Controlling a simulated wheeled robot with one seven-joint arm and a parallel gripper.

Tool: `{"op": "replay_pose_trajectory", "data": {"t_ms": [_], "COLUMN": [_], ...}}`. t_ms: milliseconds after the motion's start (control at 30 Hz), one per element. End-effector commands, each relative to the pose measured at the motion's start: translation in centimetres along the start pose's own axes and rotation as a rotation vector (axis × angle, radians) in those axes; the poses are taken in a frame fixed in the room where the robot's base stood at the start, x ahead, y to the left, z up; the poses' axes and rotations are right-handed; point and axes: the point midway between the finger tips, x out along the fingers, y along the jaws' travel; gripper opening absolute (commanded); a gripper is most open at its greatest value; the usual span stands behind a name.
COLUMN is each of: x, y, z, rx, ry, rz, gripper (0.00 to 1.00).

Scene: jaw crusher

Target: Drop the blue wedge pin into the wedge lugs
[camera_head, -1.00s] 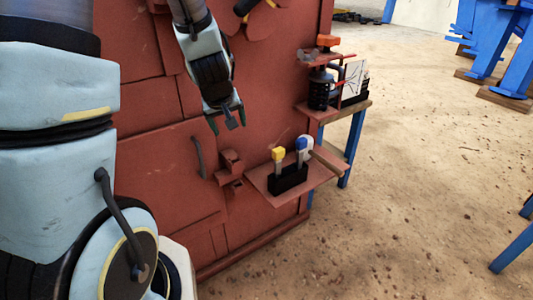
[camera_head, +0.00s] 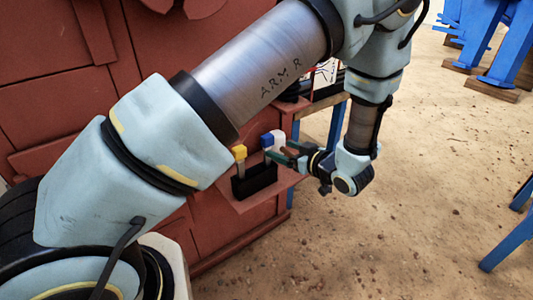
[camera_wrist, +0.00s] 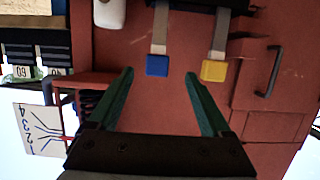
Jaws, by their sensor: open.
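The blue wedge pin (camera_head: 267,141) stands upright in a black holder (camera_head: 254,183) on the red shelf. Its blue head and grey shank also show in the wrist view (camera_wrist: 157,65). My gripper (camera_head: 278,151) is open and empty, level with the pin from the right side of the shelf. In the wrist view, its green fingers (camera_wrist: 160,75) point toward the pin, with the blue head between the tips in the picture; I cannot tell how far ahead it is. I cannot make out the wedge lugs; my arm covers part of the red machine in the head view.
A yellow-headed pin (camera_head: 239,152) stands beside the blue one in the holder. A white rounded object (camera_wrist: 110,12) is on the blue pin's other side. A dark handle (camera_wrist: 267,72) is on the red machine.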

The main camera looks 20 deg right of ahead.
Motion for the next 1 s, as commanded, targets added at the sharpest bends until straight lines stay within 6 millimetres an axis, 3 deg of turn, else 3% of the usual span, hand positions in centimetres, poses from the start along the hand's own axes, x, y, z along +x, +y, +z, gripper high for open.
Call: {"op": "replay_pose_trajectory", "data": {"t_ms": [100, 367, 633, 900, 1000], "x": [2.0, 4.1, 7.8, 8.4, 8.4], "y": [0.0, 0.1, 0.4, 0.4, 0.4], "z": [-0.1, -0.3, -0.7, -0.5, -0.5], "rx": [-0.001, -0.001, 0.000, -0.001, -0.001], "ry": [0.001, -0.001, -0.001, -0.002, -0.002], "rz": [-0.002, -0.001, -0.001, 0.001, 0.001], "gripper": [0.82, 0.82, 0.82, 0.82, 0.72]}}
